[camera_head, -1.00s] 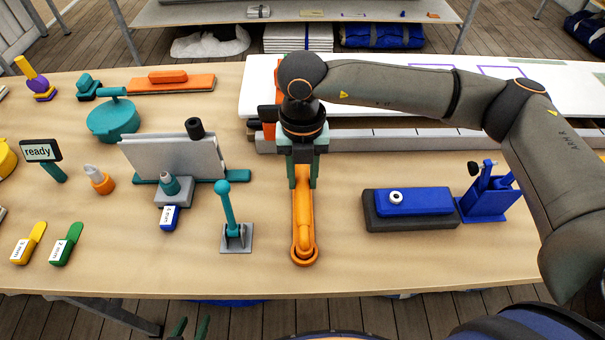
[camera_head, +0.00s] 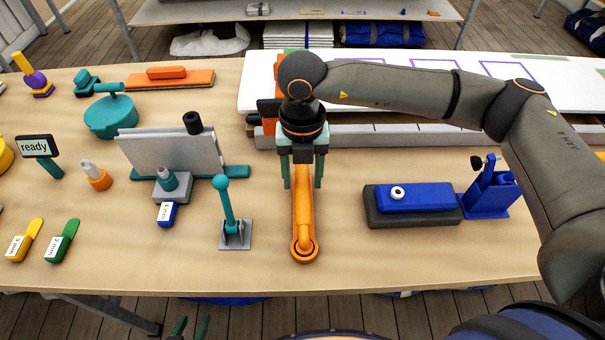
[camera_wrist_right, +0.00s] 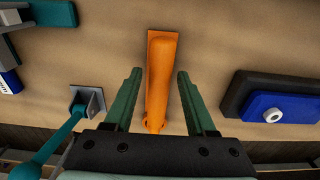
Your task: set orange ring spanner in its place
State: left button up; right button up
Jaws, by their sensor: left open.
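The orange ring spanner (camera_head: 303,215) lies lengthwise on the table, its round ring end towards the front edge. In the right wrist view the spanner (camera_wrist_right: 160,75) runs between the two fingers, with a flat orange edge around its far end; I cannot tell whether that is a separate piece. My right gripper (camera_head: 303,186) is over the spanner's far part, open, with a gap on each side; the gap also shows between the fingertips in the wrist view (camera_wrist_right: 160,72). My left gripper (camera_head: 190,328) is open and empty at the bottom edge, in front of the table.
A teal lever on a grey plate (camera_head: 236,242) stands left of the spanner. A dark block with a blue top (camera_head: 425,200) and a blue holder (camera_head: 490,195) are to the right. A white board (camera_head: 430,85) with purple outlines lies behind. Bare table surrounds the spanner's front end.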

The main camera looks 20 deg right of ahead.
jog(key=shift+o, duration=0.7)
notch_tip(320, 180, up, 12)
jog(key=shift+w+r+b, duration=0.25)
jog(key=shift+b, duration=0.2)
